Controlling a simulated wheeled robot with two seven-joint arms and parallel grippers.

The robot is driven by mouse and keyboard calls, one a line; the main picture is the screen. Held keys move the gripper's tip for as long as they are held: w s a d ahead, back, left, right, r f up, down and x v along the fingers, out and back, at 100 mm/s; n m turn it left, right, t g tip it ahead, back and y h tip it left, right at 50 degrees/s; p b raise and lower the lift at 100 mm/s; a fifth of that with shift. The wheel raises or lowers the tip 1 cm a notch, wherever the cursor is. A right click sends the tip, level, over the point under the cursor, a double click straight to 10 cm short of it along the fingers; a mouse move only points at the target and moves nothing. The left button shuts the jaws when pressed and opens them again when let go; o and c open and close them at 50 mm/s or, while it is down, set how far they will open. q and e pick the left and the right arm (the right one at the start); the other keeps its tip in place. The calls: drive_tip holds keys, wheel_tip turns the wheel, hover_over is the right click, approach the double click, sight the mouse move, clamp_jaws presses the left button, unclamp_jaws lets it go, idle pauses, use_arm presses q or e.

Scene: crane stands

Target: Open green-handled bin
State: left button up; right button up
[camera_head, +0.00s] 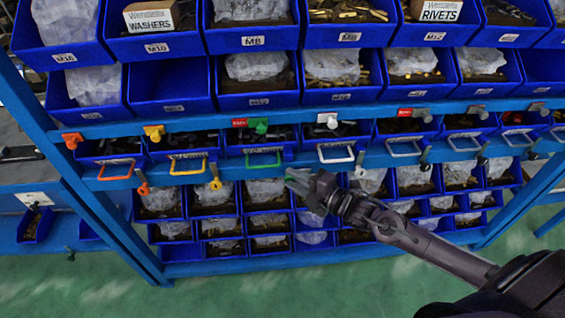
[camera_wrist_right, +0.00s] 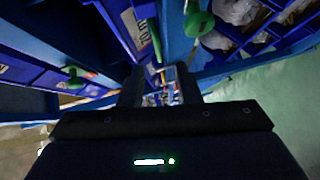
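The green-handled bin (camera_head: 238,150) sits in the middle row of the blue rack, pushed in level with its neighbours. Its green handle (camera_head: 264,161) hangs at the front, with a green latch (camera_head: 260,125) above it. My right gripper (camera_head: 300,181) is just right of and below the handle, apart from it. In the right wrist view my right gripper's fingers (camera_wrist_right: 160,88) are spread with nothing between them. A green knob (camera_wrist_right: 199,24) shows beyond the fingers, and the green latch (camera_wrist_right: 75,78) shows at the left. My left gripper is not in view.
Bins with an orange handle (camera_head: 116,172), a yellow handle (camera_head: 188,165) and a white handle (camera_head: 336,154) share the row. Small knobs hang from the blue rail between bins. Smaller bins (camera_head: 268,224) are below. Green floor (camera_head: 290,285) is clear in front.

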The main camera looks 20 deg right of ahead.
sight(267, 167)
drive_tip(key=x, duration=0.3)
drive_tip(key=p+x, duration=0.1)
drive_tip(key=x, duration=0.3)
drive_tip(key=shift+s+a+r, duration=0.15)
drive_tip(key=shift+r, duration=0.05)
drive_tip(key=shift+w+a+f, duration=0.1)
drive_tip(key=shift+w+a, duration=0.2)
drive_tip(key=shift+w, duration=0.05)
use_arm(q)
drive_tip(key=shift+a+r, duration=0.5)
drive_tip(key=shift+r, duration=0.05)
use_arm(e)
clamp_jaws()
